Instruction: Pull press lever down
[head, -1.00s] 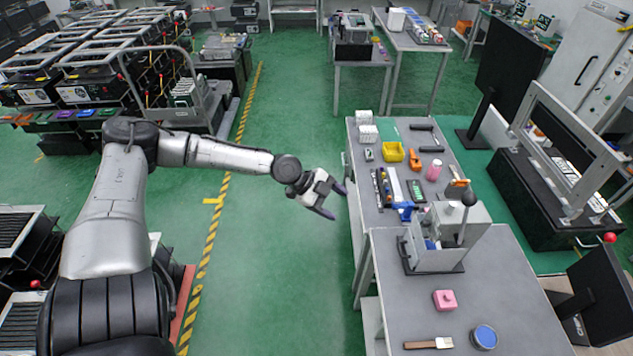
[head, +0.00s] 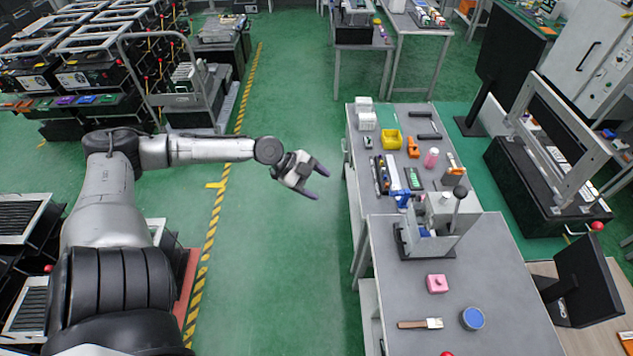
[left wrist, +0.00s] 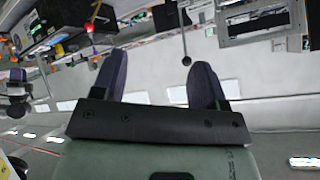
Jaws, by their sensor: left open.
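The press (head: 437,222) is a grey metal fixture on a dark base, standing on the near grey table. Its lever has a dark round knob (head: 460,192) on a rod and stands upright. My left gripper (head: 318,184) is open and empty, over the green floor left of the tables in the head view, well apart from the press. In the left wrist view its two dark fingers (left wrist: 158,64) are spread with nothing between them. A rod with a dark round knob (left wrist: 187,61) shows beyond them; I cannot tell for sure whether it is the press lever. My right gripper is out of view.
The near table (head: 500,290) also holds a pink block (head: 437,284), a brush (head: 420,324) and a blue-topped round tin (head: 473,319). A yellow bin (head: 391,139) and small tools lie on the table behind. The floor around the left gripper is clear.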

